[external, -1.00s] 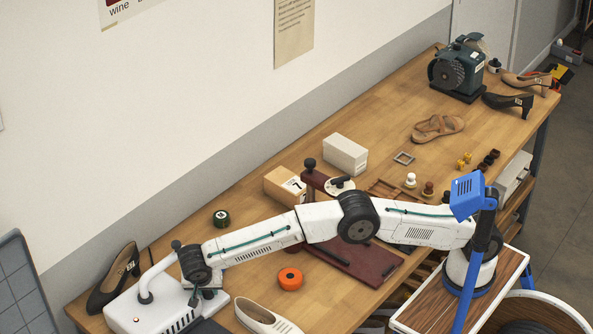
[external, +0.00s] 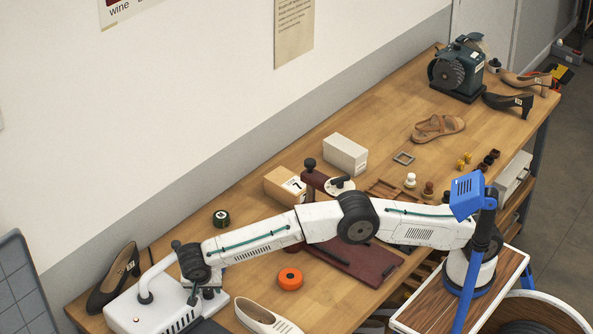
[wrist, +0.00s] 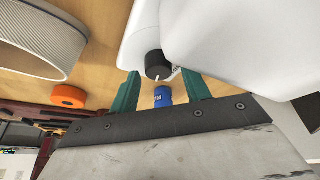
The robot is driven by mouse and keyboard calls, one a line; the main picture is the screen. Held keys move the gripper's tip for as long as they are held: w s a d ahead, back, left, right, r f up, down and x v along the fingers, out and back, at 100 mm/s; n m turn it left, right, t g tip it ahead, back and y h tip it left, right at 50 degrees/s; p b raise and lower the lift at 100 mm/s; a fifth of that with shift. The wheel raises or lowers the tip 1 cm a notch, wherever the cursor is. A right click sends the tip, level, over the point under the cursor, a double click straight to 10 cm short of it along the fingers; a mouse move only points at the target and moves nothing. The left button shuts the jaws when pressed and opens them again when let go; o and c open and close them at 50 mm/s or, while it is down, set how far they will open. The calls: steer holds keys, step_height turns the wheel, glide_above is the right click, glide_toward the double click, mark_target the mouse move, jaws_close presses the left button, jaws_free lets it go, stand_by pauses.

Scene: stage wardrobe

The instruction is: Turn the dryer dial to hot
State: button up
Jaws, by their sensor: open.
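The dryer is a white rounded body (external: 150,312) at the near left of the workbench; its white casing also fills the upper right of the wrist view (wrist: 235,40). Its dial (wrist: 157,66) is a black knob with a white pointer mark, and part of a small printed label shows beside it. In the wrist view my gripper (wrist: 160,84) is open, its two green fingers on either side of the dial's line, with the dial just beyond the tips. No contact is visible. In the external view my gripper (external: 200,292) hangs beside the dryer, and the dial is hidden.
A blue labelled object (wrist: 163,96) shows between the fingers. An orange roll (external: 290,279) and a white shoe (external: 266,317) lie right of the dryer. A black heeled shoe (external: 112,279) stands behind it.

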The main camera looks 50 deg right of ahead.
steer(key=v, duration=0.7)
steer(key=shift+r, duration=0.3)
steer(key=shift+s, duration=0.15)
